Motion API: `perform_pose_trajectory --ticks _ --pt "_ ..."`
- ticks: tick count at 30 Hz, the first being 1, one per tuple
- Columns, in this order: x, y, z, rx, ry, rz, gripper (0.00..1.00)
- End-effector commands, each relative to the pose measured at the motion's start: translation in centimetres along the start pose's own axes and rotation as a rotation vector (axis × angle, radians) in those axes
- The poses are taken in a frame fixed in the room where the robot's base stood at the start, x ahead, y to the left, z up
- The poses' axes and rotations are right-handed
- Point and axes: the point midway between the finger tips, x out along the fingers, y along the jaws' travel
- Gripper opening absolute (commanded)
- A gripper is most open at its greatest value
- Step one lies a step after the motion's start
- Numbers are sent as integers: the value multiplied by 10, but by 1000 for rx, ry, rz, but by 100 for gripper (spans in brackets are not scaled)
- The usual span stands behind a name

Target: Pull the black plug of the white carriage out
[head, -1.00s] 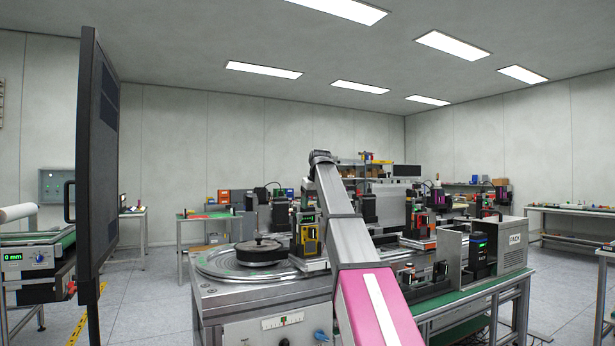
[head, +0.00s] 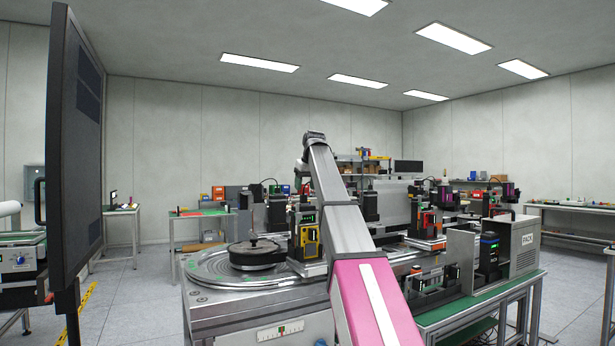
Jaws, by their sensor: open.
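My arm (head: 345,235) rises from the bottom of the head view, pink near me and grey further up. Its far end bends over at the top (head: 314,138), and my gripper is hidden behind it. A carriage with a yellow front (head: 308,237) stands just left of my arm, beside a round turntable (head: 215,268). A carriage with a red front (head: 429,224) stands right of my arm. I cannot make out a white carriage or its black plug; they may be behind my arm or too small to tell.
A large dark screen (head: 78,150) stands close on the left. A dark round disc (head: 256,253) lies on the turntable. Open floor (head: 140,310) lies between screen and turntable.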

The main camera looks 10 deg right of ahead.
Motion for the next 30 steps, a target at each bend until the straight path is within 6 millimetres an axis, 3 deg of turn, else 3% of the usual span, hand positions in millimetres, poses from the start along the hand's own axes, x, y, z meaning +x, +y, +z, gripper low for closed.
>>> perform_pose_trajectory --ticks 3,9,22,23,27,30 --pt "20 0 1 0 -2 0 57" --pt "43 0 0 0 -1 0 57" --pt "50 0 0 0 0 0 57" --pt "50 0 0 0 0 0 54" --pt "50 0 0 0 0 0 9" --pt "50 0 0 0 0 0 5"
